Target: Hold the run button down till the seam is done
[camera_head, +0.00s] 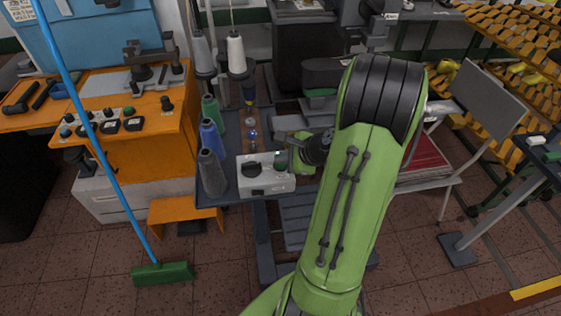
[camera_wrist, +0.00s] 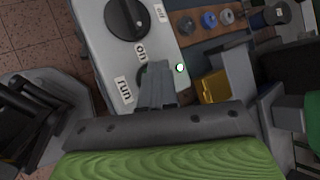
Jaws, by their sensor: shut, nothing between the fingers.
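The white control box (camera_wrist: 95,40) has a black round knob (camera_wrist: 126,18) and labels "off", "on" and "run" (camera_wrist: 124,90). It also shows in the head view (camera_head: 265,186), at the front edge of the dark sewing table. A small round lamp (camera_wrist: 180,68) glows pale green on the box. My gripper (camera_wrist: 156,68) is shut and empty, its fingertips over the box face between the "run" label and the lamp. The run button is not visible; the fingers may hide it. I cannot tell whether the tips touch or press. In the head view, my arm hides most of the gripper.
Green, blue and grey thread cones (camera_head: 212,172) stand left of the box. A brassy block (camera_wrist: 213,87) is close beside my fingers. An orange bench (camera_head: 150,150) and a leaning green broom (camera_head: 162,273) are further left. A grey chair-like stand (camera_head: 490,100) is at right.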

